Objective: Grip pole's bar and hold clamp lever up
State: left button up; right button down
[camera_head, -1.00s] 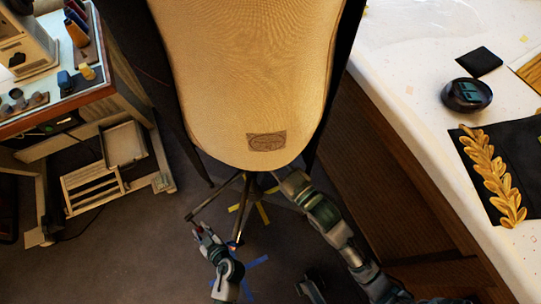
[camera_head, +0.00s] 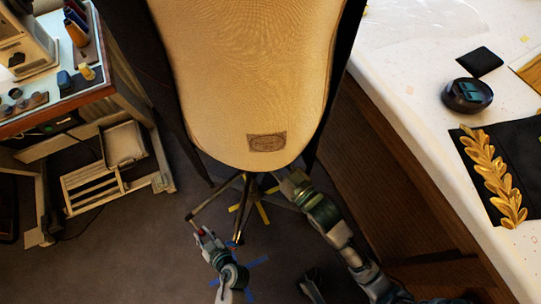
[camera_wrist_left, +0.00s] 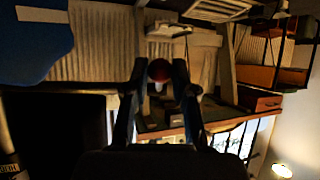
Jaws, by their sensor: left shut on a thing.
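A tan dress form (camera_head: 240,80) stands upright, with dark legs spreading beneath it. Its central pole is mostly hidden under the body. My left gripper (camera_head: 203,233) is low, left of the legs, by the outer end of a dark bar (camera_head: 213,201). It is shut on a small red knob, seen as a red ball (camera_wrist_left: 159,70) between the fingers in the left wrist view. I take this for the clamp lever's end; the lever itself is not clear. My right gripper (camera_head: 287,181) reaches under the dress form's lower edge; its fingertips are mostly hidden, and its grip cannot be told.
A white table (camera_head: 410,130) with a gold leaf trim (camera_head: 493,175) and a dark round object (camera_head: 466,95) stands at right. A wooden workbench (camera_head: 60,112) stands at left. Dark cloth hangs beside the form. Floor at lower left is clear.

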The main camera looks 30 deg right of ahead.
pick_arm(q)
jog(key=shift+s+d+r, duration=0.1)
jog(key=shift+s+r, duration=0.1)
jog(key=shift+r, duration=0.55)
pick_arm(e)
jog(key=shift+r, duration=0.25)
jog(key=shift+d, duration=0.1)
pick_arm(q)
jog(key=shift+s+r, duration=0.25)
jog(key=shift+r, duration=1)
pick_arm(e)
jog(key=shift+r, duration=0.2)
pick_arm(q)
jog(key=shift+r, duration=0.4)
pick_arm(e)
jog(key=shift+r, duration=0.1)
